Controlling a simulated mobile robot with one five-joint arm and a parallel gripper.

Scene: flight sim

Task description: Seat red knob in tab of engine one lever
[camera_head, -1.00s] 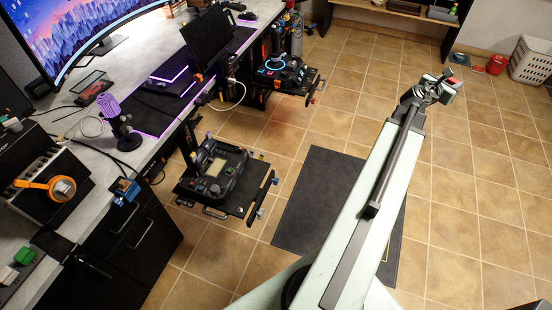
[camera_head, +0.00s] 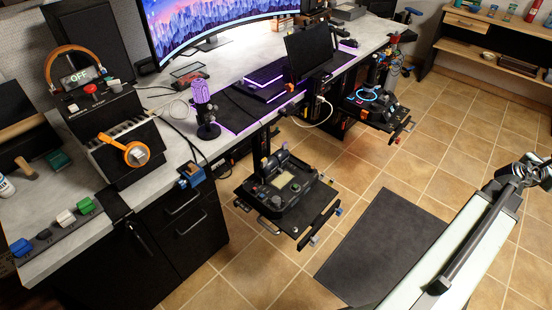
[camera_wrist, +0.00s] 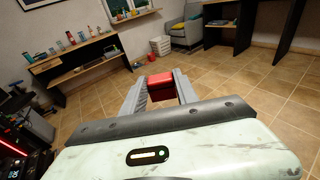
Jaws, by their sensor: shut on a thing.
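The red knob (camera_wrist: 161,80) is a red block between the jaws of my gripper (camera_wrist: 160,86) in the wrist view. My gripper is shut on it and holds it over open floor, away from the desk. In the head view my gripper (camera_head: 532,174) is at the right edge, and I cannot make out the knob there. A black lever unit (camera_head: 125,143) with pale slots and an orange ring-shaped part (camera_head: 128,151) stands on the desk at left. I cannot tell which part is the engine one lever or its tab.
A dark strip (camera_head: 58,238) with blue, dark, white and green knobs lies along the desk's (camera_head: 215,148) front left edge. Two control panels (camera_head: 290,193) jut out from the desk. A dark mat (camera_head: 380,245) lies on the tiled floor, which is otherwise open.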

